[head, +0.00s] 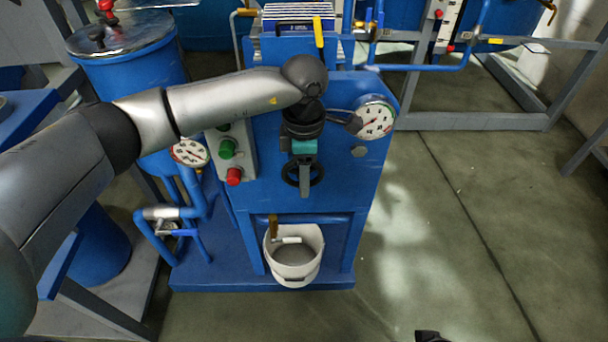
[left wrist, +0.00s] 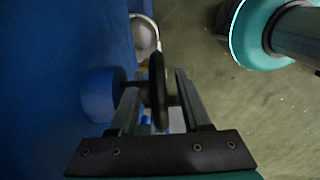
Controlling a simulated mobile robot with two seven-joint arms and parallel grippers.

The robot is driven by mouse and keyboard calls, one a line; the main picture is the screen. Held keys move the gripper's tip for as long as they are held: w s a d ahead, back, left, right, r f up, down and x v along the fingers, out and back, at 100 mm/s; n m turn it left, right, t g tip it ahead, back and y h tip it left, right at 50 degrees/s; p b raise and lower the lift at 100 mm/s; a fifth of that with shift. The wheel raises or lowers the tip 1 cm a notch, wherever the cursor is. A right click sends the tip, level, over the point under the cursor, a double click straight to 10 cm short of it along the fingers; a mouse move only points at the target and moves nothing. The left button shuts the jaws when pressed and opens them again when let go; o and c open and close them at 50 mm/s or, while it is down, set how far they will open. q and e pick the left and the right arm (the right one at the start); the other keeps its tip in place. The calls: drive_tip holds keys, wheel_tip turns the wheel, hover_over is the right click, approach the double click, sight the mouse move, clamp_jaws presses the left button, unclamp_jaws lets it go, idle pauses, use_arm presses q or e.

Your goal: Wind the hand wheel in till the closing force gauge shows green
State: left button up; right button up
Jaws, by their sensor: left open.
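The dark hand wheel (head: 318,171) is on the front of the blue press frame (head: 352,190). In the left wrist view the hand wheel (left wrist: 157,88) shows edge-on. My left gripper (head: 304,182) reaches down over it, jaws open, with a finger on either side of the rim. In the left wrist view the two fingers of my left gripper (left wrist: 158,98) straddle the wheel. A white round gauge (head: 376,118) is at the frame's upper right, partly covered by a dark part; its needle and any green zone are too small to read.
A second gauge (head: 190,152) is at the left. A switch box with a green button (head: 227,149) and a red button (head: 233,176) is close to my left forearm. A white bucket (head: 293,276) stands below the wheel. The floor at the right is clear. A dark tip shows at the bottom edge.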

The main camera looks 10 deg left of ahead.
use_arm(q)
clamp_jaws()
idle(0.3)
use_arm(e)
drive_tip(key=shift+r, duration=0.1)
use_arm(q)
drive_tip(key=shift+y+p, duration=0.35)
drive_tip(key=shift+y, duration=0.45)
drive_tip(key=shift+a+g+y, duration=0.15)
drive_tip(key=shift+g+y, duration=0.25)
drive_tip(key=shift+y, duration=0.1)
use_arm(e)
drive_tip(key=shift+s+f, duration=0.15)
drive_tip(key=shift+f, duration=0.35)
drive_tip(key=shift+s+f, duration=0.15)
drive_tip(key=shift+f, duration=0.35)
use_arm(q)
unclamp_jaws()
use_arm(e)
drive_tip(key=shift+r, duration=0.1)
